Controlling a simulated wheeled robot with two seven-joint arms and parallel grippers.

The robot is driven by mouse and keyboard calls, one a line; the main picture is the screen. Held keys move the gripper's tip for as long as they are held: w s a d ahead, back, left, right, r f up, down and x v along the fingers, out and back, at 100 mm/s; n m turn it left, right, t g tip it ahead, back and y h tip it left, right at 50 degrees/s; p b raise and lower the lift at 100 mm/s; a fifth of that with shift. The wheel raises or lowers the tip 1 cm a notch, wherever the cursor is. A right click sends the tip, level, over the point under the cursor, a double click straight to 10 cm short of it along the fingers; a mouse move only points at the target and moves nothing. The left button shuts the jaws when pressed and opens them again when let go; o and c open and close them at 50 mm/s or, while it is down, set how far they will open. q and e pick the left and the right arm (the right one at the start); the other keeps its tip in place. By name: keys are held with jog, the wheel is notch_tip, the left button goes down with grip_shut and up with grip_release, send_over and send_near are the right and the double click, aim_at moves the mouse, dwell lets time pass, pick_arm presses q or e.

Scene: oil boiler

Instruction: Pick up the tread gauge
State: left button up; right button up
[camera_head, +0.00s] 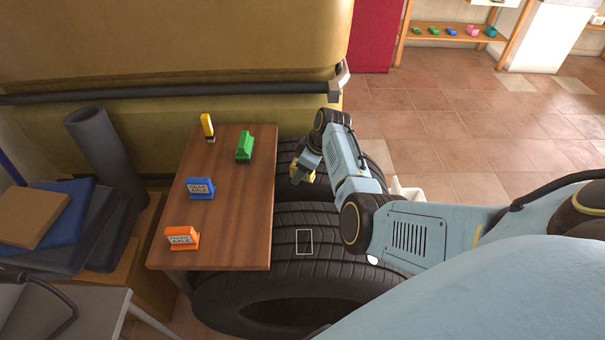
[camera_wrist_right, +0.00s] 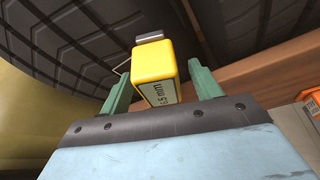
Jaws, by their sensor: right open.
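The yellow tread gauge (camera_wrist_right: 155,70) is a small block with a grey metal tip and a label that seems to read "6.5 mm". In the right wrist view it stands between the two green fingers of my right gripper (camera_wrist_right: 162,88), with a gap on each side. My right gripper is open. In the head view my right gripper (camera_head: 300,170) hangs over the tyres, right of the table, with a bit of yellow at its fingers. A similar yellow piece (camera_head: 207,126) stands at the table's far left. My left gripper is out of view.
The wooden table (camera_head: 230,225) holds a green brush-like piece (camera_head: 244,146), a blue sign (camera_head: 200,188) and an orange sign (camera_head: 182,237). Black tyres (camera_head: 335,240) stand beside it; one bears a white rectangle outline (camera_head: 304,242). Tiled floor (camera_head: 470,130) lies open beyond.

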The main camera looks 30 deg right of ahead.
jog(key=shift+c, duration=0.2)
jog(key=c, duration=1.2)
